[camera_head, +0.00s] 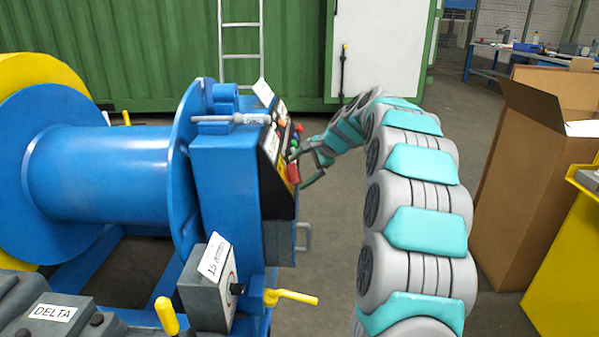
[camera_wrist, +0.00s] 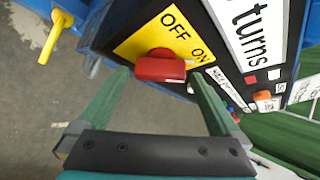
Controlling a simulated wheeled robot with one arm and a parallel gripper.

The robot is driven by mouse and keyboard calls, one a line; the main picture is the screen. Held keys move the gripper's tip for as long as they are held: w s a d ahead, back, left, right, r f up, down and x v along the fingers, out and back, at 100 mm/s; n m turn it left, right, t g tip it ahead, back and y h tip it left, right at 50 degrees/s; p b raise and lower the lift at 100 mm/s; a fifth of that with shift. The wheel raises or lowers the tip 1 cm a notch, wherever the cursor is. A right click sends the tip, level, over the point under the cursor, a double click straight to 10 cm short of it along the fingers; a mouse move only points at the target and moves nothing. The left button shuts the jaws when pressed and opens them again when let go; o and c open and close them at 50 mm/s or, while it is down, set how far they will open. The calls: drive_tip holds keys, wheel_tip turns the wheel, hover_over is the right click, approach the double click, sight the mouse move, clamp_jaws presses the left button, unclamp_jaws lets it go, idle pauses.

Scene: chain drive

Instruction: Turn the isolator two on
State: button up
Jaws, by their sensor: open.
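A red rotary switch handle (camera_wrist: 160,67) sits on a yellow plate (camera_wrist: 150,40) marked OFF and ON on the black panel. Its bar lies nearly level across the wrist view, below the two words; I cannot tell which one it points to. The red handle also shows at the panel's edge in the head view (camera_head: 293,173). My gripper (camera_wrist: 160,82) is open, with one green finger on each side of the handle and nothing held. I cannot tell whether the fingers touch it. No label reading "isolator two" is legible.
The panel (camera_head: 277,185) is on a blue winch stand (camera_head: 225,180) beside a blue drum (camera_head: 110,175). A grey box (camera_head: 205,290) with a black knob and yellow levers (camera_head: 295,297) stand lower. A cardboard box (camera_head: 530,170) is at right. Floor behind my gripper is clear.

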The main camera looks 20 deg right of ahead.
drive_tip(key=v, duration=0.7)
drive_tip(key=s+a+f+n+g, duration=0.3)
drive_tip(key=s+a+n, duration=0.1)
drive_tip(key=s+a, duration=0.5)
drive_tip(key=s+a+f+n+g, duration=0.2)
drive_tip(key=s+a+n, duration=0.2)
drive_tip(key=s+a, duration=0.55)
drive_tip(key=s+f+n+g+h, duration=0.1)
drive_tip(key=s+f+n, duration=0.1)
drive_tip(key=s, duration=0.8)
drive_tip(key=s+f+n+g+h, duration=0.1)
drive_tip(key=s+f+n+h, duration=0.1)
drive_tip(key=s, duration=0.9)
drive_tip(key=s+f+n+g+h, duration=0.1)
drive_tip(key=s+f+n, duration=0.3)
drive_tip(key=s, duration=0.6)
drive_tip(key=shift+d+f+g, duration=0.4)
drive_tip(key=shift+f+g, duration=0.2)
drive_tip(key=shift+f, duration=0.35)
